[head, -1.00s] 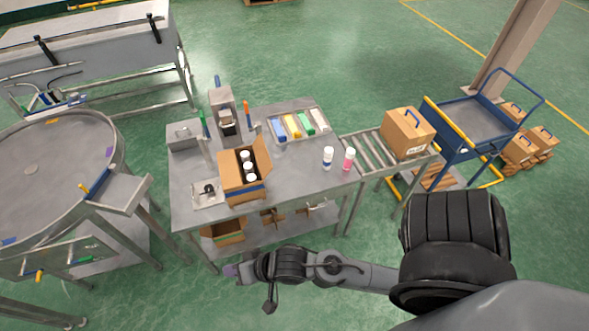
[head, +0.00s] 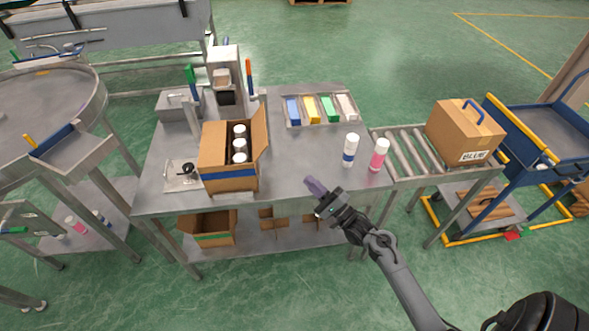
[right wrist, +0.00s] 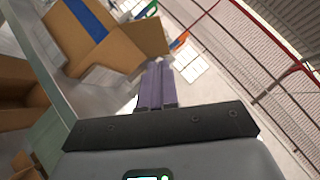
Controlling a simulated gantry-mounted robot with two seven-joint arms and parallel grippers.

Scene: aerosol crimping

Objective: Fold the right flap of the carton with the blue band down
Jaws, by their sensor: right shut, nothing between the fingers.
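The carton with the blue band (head: 228,180) stands on the steel table, with several white-capped cans inside. Its right flap (head: 260,134) stands up, leaning slightly outward. The left flap is hard to make out. My right gripper (head: 315,187) is shut and empty, its purple fingers above the table's front part, to the right of the carton and apart from it. In the right wrist view the shut fingers (right wrist: 155,88) point toward the carton's side, where the blue band (right wrist: 84,18) and a brown flap (right wrist: 147,36) show. My left gripper is not in view.
A white bottle (head: 350,150) and a pink bottle (head: 379,154) stand at the table's right. A tray of coloured pieces (head: 320,109) lies behind. A crimping device (head: 226,80) stands at the back left. Another carton (head: 466,130) sits on the roller conveyor (head: 408,155).

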